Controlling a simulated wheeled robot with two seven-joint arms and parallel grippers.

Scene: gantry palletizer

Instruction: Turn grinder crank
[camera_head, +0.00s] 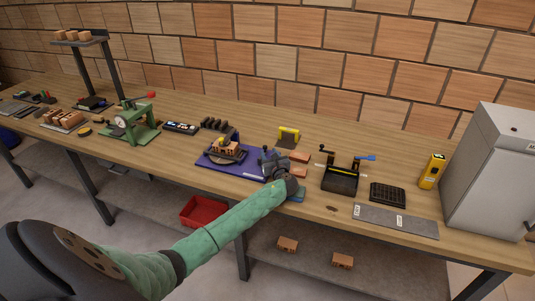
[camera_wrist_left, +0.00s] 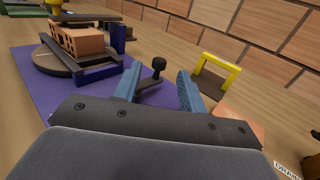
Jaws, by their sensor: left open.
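The grinder (camera_head: 226,151) stands on a purple mat (camera_head: 215,165). It has a round disc with an orange brick (camera_wrist_left: 80,41) held above it in a dark frame. Its crank ends in a black upright knob (camera_wrist_left: 158,64), with a short dark arm below it. My left gripper (camera_head: 271,158) is at the right end of the mat. In the left wrist view its blue fingers (camera_wrist_left: 158,78) are open, and the knob shows in the gap between them. I cannot tell whether they touch it. In the head view my gripper hides the crank. My right gripper is not in view.
A black box with a blue handle (camera_head: 341,180) stands to the right. A green press (camera_head: 131,126) stands left. A grey cabinet (camera_head: 492,170) stands at the right end.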

